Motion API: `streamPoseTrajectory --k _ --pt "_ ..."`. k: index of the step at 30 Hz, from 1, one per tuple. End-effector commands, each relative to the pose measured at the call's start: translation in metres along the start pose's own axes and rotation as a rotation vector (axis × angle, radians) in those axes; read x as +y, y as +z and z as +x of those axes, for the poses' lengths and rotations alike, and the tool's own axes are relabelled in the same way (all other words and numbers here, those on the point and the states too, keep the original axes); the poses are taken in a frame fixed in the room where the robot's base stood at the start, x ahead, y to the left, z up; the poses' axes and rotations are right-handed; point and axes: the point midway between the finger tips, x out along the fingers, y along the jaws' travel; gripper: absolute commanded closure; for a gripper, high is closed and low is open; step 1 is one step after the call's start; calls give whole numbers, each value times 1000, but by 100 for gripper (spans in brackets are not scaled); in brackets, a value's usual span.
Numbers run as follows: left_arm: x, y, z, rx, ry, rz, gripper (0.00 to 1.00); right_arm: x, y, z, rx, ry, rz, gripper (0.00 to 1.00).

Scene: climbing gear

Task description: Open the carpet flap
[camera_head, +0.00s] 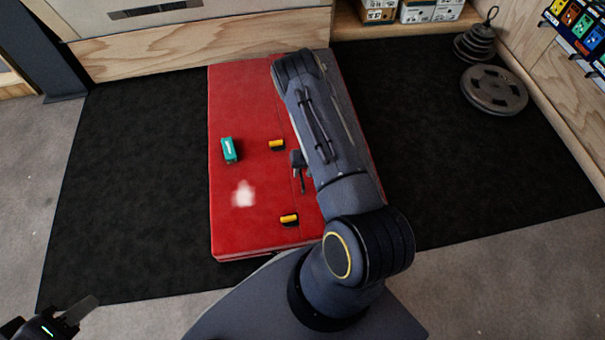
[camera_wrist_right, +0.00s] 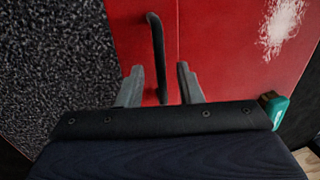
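A red mat (camera_head: 235,90) lies on the dark floor covering, with a seam running lengthwise; it fills much of the right wrist view (camera_wrist_right: 220,65). A speckled grey carpet surface (camera_wrist_right: 50,60) borders the red at left in that view; I cannot tell whether it is the flap. A black bar-shaped handle (camera_wrist_right: 157,45) stands by the seam. My right gripper (camera_wrist_right: 158,88) is open, its fingers on either side of the handle's lower end, with no visible grip. In the head view it (camera_head: 301,178) is over the mat, partly hidden by my arm. My left gripper (camera_head: 78,310) is at the lower left, off the mat.
A teal box (camera_head: 229,150), a white chalky patch (camera_head: 243,193) and two yellow-black pieces (camera_head: 277,145) (camera_head: 289,219) are on the mat. Dark floor left of the mat is clear.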

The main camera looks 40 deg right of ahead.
Motion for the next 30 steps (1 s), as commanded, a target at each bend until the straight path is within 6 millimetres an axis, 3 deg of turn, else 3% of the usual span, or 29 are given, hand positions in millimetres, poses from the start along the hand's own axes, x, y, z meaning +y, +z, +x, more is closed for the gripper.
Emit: streamPoseTrajectory --k 11,18,30 --pt "-1 1 2 0 0 0 64 0 0 7 0 0 0 68" --pt "-1 1 2 0 0 0 64 0 0 7 0 -1 0 99" --pt "-1 1 2 0 0 0 64 0 0 4 1 -9 1 100"
